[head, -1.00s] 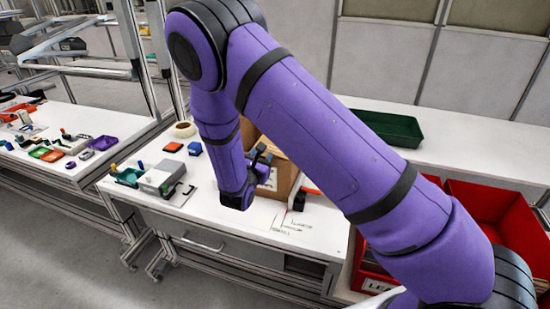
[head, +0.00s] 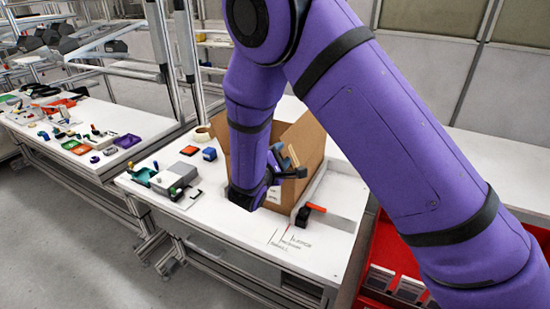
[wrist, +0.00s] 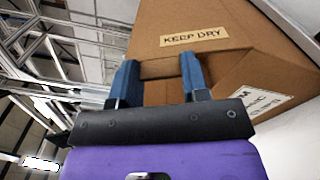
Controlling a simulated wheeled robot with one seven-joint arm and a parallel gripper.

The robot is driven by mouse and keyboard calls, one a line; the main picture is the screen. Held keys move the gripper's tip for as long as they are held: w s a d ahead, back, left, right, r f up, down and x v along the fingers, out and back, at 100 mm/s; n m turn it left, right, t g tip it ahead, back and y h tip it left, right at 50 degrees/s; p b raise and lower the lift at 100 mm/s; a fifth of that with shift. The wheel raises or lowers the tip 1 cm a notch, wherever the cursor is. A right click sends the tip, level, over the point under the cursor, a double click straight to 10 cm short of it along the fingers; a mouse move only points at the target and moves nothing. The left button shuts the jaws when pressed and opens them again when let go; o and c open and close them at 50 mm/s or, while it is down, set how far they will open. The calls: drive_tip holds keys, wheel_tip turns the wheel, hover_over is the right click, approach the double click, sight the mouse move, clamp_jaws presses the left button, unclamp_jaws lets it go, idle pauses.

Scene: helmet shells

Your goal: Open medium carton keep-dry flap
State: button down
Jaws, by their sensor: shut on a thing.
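The medium carton (head: 310,142) is a brown cardboard box on the white workbench, partly hidden behind my arm in the head view. At least one of its flaps stands up. In the wrist view the keep-dry flap (wrist: 225,62) carries a pale label reading KEEP DRY. My gripper (wrist: 158,72) has its blue fingers either side of a strip of brown cardboard at the flap's edge and is shut on it. In the head view my gripper (head: 286,162) is at the carton's near side. The carton's inside is hidden.
A grey device (head: 174,179), a teal tray (head: 143,176), a blue block (head: 209,154) and a tape roll (head: 202,134) lie left of the carton. Red bins (head: 385,235) stand at the right. The bench front is mostly clear.

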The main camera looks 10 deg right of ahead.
drive_tip(key=s+d+m, duration=0.3)
drive_tip(key=d+m, duration=0.2)
drive_tip(key=m, duration=0.3)
drive_tip(key=shift+s+r, duration=0.2)
drive_tip(key=shift+s, duration=0.15)
idle(0.4)
drive_tip(key=c, duration=0.6)
unclamp_jaws()
drive_tip(key=v, duration=1)
drive_tip(key=shift+s+a, duration=0.15)
drive_tip(key=shift+s, duration=0.2)
